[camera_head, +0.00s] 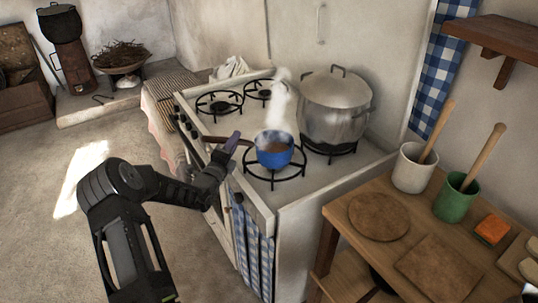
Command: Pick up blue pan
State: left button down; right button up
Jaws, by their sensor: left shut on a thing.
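The blue pan (274,151) is over the front right burner of the white stove (210,127), with brown contents and steam rising from it. Its dark handle (219,140) points left toward the stove's front edge. My left gripper (231,141) is at the handle and shut on it. I cannot tell whether the pan's base touches the burner grate. My right gripper is not in the head view.
A large lidded metal pot (336,108) stands just behind the pan on the right. Other burners (219,103) are empty. A wooden table (342,212) at right holds a white mortar (412,168), a green mortar (455,200) and boards. Open floor lies at left.

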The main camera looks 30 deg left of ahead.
pick_arm(q)
jog(key=shift+r, duration=0.2)
jog(key=shift+r+b, duration=0.45)
jog(key=shift+r, duration=4.5)
